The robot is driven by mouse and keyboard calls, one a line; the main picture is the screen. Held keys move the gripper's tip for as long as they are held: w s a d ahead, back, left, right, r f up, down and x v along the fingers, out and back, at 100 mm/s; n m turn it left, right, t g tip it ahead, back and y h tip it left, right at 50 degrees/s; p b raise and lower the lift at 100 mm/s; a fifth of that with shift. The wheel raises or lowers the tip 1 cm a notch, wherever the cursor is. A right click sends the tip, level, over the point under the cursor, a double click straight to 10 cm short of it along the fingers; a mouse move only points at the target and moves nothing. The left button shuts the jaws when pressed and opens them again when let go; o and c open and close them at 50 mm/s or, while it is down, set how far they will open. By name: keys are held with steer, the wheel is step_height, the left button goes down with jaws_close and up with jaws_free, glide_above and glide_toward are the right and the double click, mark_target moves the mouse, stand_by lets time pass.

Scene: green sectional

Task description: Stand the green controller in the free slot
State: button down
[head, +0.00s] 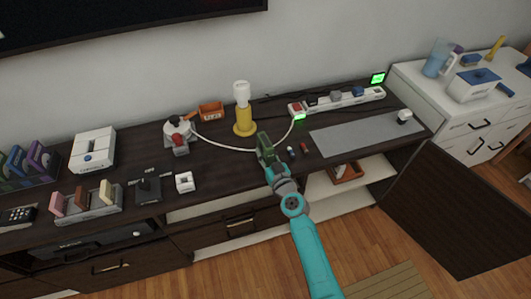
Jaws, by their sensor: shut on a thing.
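The green controller (264,142) is dark green and stands roughly upright at the end of my gripper (267,158), over the front part of the dark console top. My gripper is shut on it; the fingers are small here and partly merge with it. A pale rack (90,214) stands at the left of the console. I cannot clearly tell which gap in the rack is free.
A black stand (148,188) and a small white box (184,182) lie between the rack and my gripper. A yellow lamp (243,120) stands behind, with a white cable (222,146) crossing nearby. Small items (292,153) lie just right. A grey mat (365,132) is mostly bare.

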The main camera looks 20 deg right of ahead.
steer(key=shift+f, duration=0.15)
steer(key=c, duration=0.8)
jaws_free()
steer(key=shift+c, duration=0.2)
steer(key=s, duration=1.1)
steer(key=shift+d+f, duration=0.15)
steer(key=shift+d, duration=0.05)
